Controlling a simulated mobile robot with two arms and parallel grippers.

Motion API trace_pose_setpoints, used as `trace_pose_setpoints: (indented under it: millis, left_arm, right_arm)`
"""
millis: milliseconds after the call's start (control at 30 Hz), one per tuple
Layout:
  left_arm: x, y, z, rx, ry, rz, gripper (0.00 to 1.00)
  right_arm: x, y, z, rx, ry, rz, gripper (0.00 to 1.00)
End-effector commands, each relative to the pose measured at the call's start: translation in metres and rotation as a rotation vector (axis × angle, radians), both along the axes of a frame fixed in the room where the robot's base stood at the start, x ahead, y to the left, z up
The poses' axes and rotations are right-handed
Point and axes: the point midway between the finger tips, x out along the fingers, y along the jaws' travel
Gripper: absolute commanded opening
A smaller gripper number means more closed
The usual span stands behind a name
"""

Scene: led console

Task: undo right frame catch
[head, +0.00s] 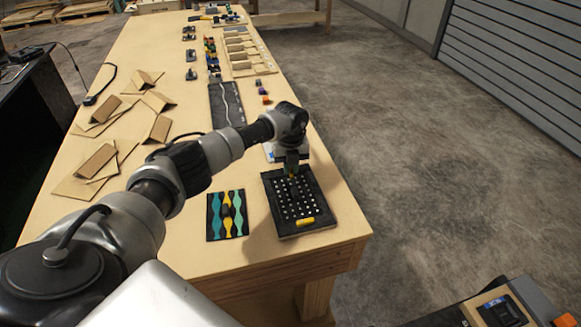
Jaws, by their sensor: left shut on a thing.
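A dark LED console panel (318,207) with rows of small white dots lies near the front right corner of the long wooden table. A yellow catch (305,222) sits along its near edge. My left gripper (292,172) reaches over the panel's far edge and points down. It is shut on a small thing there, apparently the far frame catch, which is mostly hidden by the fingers. Whether that catch is open or closed cannot be told. My right gripper is not in view.
A teal, yellow and black patterned board (213,222) lies left of the panel. Beyond are a black board with a white wavy line (222,112), small coloured blocks and wooden racks (240,45). Folded cardboard pieces (97,160) cover the table's left side. Bare tabletop surrounds the panel's near side.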

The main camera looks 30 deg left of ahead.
Motion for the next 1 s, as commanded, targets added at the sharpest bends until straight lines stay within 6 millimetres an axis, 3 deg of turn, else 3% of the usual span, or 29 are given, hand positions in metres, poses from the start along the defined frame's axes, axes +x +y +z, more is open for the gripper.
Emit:
trace_pose_setpoints:
  millis: [1000]
  left_arm:
    - [-0.001, 0.006, -0.001, 0.001, -0.003, -0.930, 0.00]
  right_arm:
    - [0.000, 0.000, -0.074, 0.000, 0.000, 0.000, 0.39]
